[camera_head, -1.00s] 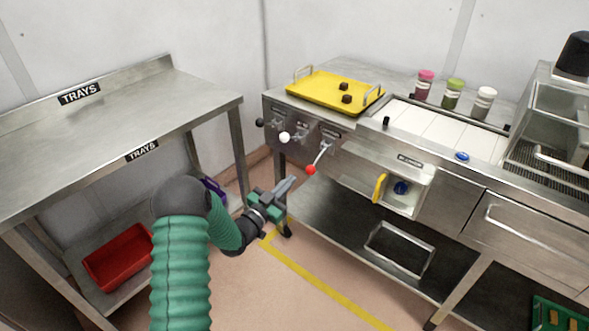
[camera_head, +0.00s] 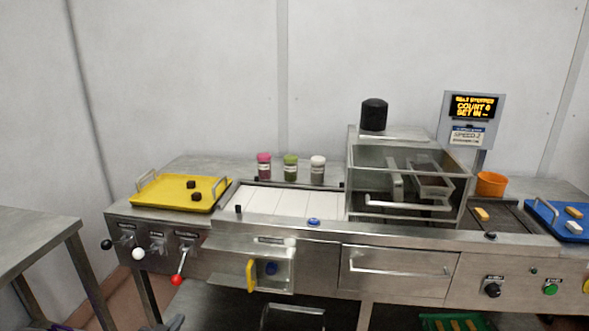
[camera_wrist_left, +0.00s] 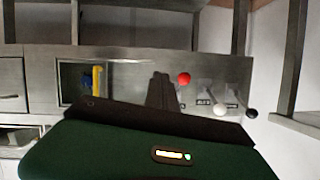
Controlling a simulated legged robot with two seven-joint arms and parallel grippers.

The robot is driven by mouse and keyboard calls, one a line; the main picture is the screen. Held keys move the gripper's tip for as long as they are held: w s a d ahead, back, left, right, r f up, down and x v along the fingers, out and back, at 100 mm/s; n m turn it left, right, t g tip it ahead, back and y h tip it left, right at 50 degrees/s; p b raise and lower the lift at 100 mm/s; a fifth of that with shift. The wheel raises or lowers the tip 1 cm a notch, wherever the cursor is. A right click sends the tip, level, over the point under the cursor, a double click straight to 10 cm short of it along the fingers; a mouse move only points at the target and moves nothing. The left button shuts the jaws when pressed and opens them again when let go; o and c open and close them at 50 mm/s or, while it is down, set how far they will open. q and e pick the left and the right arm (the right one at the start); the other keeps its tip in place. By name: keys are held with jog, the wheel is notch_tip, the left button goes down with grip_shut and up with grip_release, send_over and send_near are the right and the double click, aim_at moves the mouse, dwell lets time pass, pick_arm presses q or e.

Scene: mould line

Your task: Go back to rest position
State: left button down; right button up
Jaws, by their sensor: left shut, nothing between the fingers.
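My left gripper (camera_head: 168,324) shows only as grey fingertips at the bottom edge of the head view, below the levers. In the left wrist view its dark fingers (camera_wrist_left: 161,92) are together with nothing between them. That view looks upside down, and the red-knobbed lever (camera_wrist_left: 184,78) appears close beside the fingers; I cannot tell any contact. In the head view the red-knobbed lever (camera_head: 177,279) hangs clear above and right of the fingertips. My right gripper is not in view.
The steel line carries a yellow tray (camera_head: 170,205) with dark cubes, three jars, a clear-walled housing (camera_head: 405,215) and a blue tray (camera_head: 569,231). A display (camera_head: 473,106) reads belt stopped. A steel table (camera_head: 40,240) stands left, with a gap between.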

pick_arm(q)
jog(key=s+d+f+n+g, duration=0.1)
jog(key=s+d+g, duration=0.6)
jog(key=s, duration=0.6)
jog(key=s+d+f+n+g, duration=0.1)
jog(key=s+d+g, duration=0.3)
jog(key=s+d, duration=0.65)
jog(key=w+a+p+v, duration=0.1)
jog(key=p+v, duration=0.8)
jog(key=w+a+p+v, duration=0.1)
jog(key=p+v, duration=0.9)
jog(key=shift+w+r, duration=0.35)
jog(key=shift+d, duration=0.15)
